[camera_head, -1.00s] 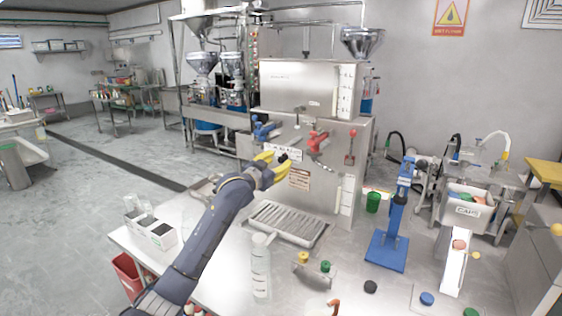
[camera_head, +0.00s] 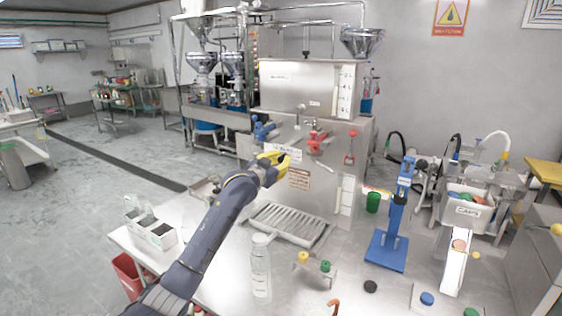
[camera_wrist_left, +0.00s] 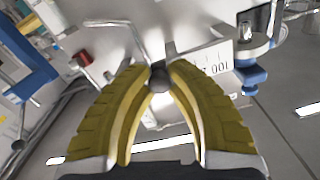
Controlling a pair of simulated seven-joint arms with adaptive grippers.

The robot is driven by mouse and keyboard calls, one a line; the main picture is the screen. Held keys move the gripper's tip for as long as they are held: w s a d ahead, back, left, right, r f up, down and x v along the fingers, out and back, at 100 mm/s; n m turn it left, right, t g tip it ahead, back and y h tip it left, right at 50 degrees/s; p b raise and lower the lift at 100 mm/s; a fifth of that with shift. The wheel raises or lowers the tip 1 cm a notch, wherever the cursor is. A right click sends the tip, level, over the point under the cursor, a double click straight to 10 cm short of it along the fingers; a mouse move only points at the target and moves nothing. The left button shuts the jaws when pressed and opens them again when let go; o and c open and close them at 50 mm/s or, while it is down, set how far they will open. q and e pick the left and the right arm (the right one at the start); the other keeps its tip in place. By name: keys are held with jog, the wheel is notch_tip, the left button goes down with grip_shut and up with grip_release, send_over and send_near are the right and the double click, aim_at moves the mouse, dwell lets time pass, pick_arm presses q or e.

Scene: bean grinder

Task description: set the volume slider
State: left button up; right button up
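The volume slider has a dark round knob (camera_wrist_left: 159,79) on the front of the steel filling machine (camera_head: 312,97). A white scale plate with numbers (camera_head: 287,153) sits beside it, and it also shows in the left wrist view (camera_wrist_left: 205,66), where "100" is readable. My left gripper (camera_head: 284,160) has yellow fingers at the front of the machine. In the left wrist view its fingertips (camera_wrist_left: 158,70) are drawn together on both sides of the knob and appear shut on it. In the head view the fingers hide the knob. My right gripper is not in view.
A blue valve (camera_head: 263,129) and a red valve (camera_head: 317,140) stick out above the slider. A slatted drip tray (camera_head: 285,224) lies below. A clear bottle (camera_head: 261,268), a blue press (camera_head: 388,245) and small caps stand on the table.

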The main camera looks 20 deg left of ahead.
aim_at(298, 159)
pick_arm(q)
grip_shut()
jog(key=shift+s+d, duration=0.2)
jog(key=shift+d, duration=0.6)
jog(key=shift+s+d, duration=0.2)
jog(key=shift+d, duration=0.6)
jog(key=shift+s+d, duration=0.2)
jog(key=shift+d, duration=0.6)
jog(key=o, duration=0.7)
grip_release()
jog(key=shift+d, duration=0.1)
jog(key=shift+o, duration=0.5)
jog(key=shift+s, duration=0.1)
